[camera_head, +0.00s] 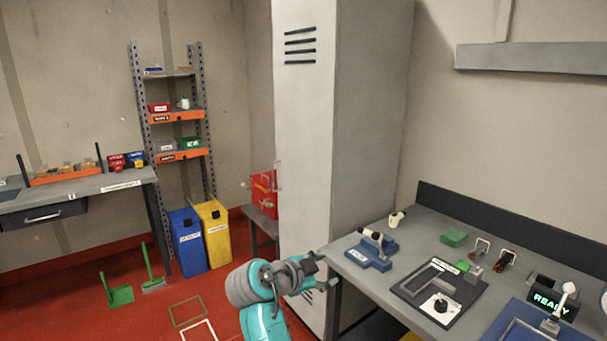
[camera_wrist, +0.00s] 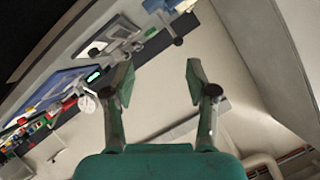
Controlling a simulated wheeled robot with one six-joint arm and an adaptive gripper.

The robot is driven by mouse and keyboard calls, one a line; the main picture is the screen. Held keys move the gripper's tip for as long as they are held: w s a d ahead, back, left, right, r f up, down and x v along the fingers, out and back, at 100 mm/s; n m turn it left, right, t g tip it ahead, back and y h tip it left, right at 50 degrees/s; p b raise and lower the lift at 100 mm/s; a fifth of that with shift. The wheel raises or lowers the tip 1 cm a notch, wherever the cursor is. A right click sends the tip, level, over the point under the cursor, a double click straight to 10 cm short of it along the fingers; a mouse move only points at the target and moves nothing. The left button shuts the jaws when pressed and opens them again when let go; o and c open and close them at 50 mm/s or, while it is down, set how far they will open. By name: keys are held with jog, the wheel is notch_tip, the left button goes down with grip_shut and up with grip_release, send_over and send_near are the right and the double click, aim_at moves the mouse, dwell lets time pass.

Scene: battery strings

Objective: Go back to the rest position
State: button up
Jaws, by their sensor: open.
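My gripper (camera_head: 316,270) shows in the head view at the end of my teal and grey arm, just left of the workbench's left edge and in front of the grey locker. In the wrist view my gripper (camera_wrist: 160,82) has its two fingers spread apart, with nothing between them. The workbench (camera_head: 400,232) stands to the right of it, and the gripper appears apart from the things on it.
The workbench carries a blue holder (camera_head: 370,254), a dark fixture plate (camera_head: 412,285), a green block (camera_head: 454,238) and a "READY" display (camera_head: 552,302). The locker (camera_head: 305,150) stands behind. Blue (camera_head: 187,243) and yellow bins (camera_head: 215,233) stand left.

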jog(key=s+d+f+n+t+y, duration=0.1)
jog(key=s+d+f+n+y, duration=0.15)
jog(key=s+f, duration=0.45)
jog(key=s+d+f+n+y, duration=0.1)
jog(key=s+d+f+n, duration=0.25)
jog(key=f, duration=0.75)
jog(key=s+d+f+n+t+y, duration=0.1)
jog(key=s+d+f+n+y, duration=0.25)
jog(key=f, duration=0.55)
jog(key=s+d+f+n, duration=0.1)
jog(key=s+f+n, duration=0.15)
jog(key=s, duration=0.65)
jog(key=s+d+f+n, duration=0.1)
jog(key=s+f+n, duration=0.15)
jog(key=s, duration=0.65)
jog(key=s+r+t, duration=0.1)
jog(key=s+r, duration=0.4)
jog(key=s, duration=0.4)
jog(key=s+d+r+n+t+y, duration=0.1)
jog(key=s+r, duration=0.4)
jog(key=s, duration=0.4)
jog(key=s+d+r+t, duration=0.1)
jog(key=s+r, duration=0.4)
jog(key=s, duration=0.4)
jog(key=shift+d+y, duration=0.25)
jog(key=shift+y, duration=0.05)
